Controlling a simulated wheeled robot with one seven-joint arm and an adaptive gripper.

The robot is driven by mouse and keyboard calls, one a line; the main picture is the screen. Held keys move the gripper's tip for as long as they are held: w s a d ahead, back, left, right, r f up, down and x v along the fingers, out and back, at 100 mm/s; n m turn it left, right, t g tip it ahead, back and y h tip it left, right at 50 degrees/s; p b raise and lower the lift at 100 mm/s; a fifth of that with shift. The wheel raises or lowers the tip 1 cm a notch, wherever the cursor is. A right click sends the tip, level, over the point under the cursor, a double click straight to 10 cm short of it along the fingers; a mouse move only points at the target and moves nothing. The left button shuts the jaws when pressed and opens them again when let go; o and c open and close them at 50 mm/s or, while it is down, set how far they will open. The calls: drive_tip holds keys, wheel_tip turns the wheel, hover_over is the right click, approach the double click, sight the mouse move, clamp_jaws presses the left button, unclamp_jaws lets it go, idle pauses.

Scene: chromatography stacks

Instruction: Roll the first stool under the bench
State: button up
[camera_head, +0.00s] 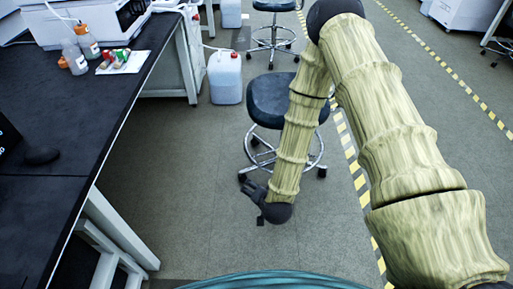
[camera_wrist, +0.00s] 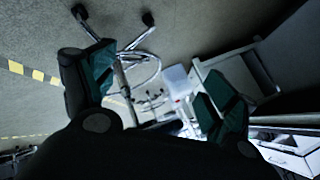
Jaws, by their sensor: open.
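The nearer stool has a dark round seat (camera_head: 270,99), a chrome foot ring and a base on dark casters. It stands on the floor to the right of the black-topped bench (camera_head: 75,128), out in the aisle. My arm hides part of its right side. My gripper (camera_head: 253,203) is low, just in front of the stool's base. In the wrist view my gripper (camera_wrist: 155,68) is open, with its fingers wide apart. The stool's chrome ring and legs (camera_wrist: 145,62) show beyond and between the fingers. I cannot tell whether a finger touches them.
A second stool (camera_head: 274,6) stands farther back. A white jug (camera_head: 224,78) stands on the floor by the bench's far leg. Bottles (camera_head: 87,42) and a small rack (camera_head: 122,62) are on the bench. The floor beside the near bench leg (camera_head: 118,232) is clear.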

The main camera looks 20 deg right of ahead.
drive_tip(key=w+d+r+m+t+h+b, duration=0.15)
drive_tip(key=w+m+t+b, duration=0.4)
drive_tip(key=w+b, duration=0.6)
drive_tip(key=m+t+h+b, duration=0.2)
drive_tip(key=m+h+b, duration=0.2)
drive_tip(key=m, duration=0.3)
approach(257, 127)
drive_tip(key=w, duration=0.3)
drive_tip(key=shift+w+d+m+h, duration=0.25)
drive_tip(key=shift+w+d+h, duration=0.1)
drive_tip(key=shift+w+h, duration=0.2)
drive_tip(key=shift+w+b, duration=0.1)
drive_tip(key=shift+b, duration=0.2)
drive_tip(key=b+x, duration=0.2)
drive_tip(key=x, duration=0.6)
drive_tip(key=shift+w+d+b, duration=0.1)
drive_tip(key=shift+w+b, duration=0.2)
drive_tip(key=shift+x, duration=0.95)
drive_tip(key=shift+r, duration=0.1)
clamp_jaws()
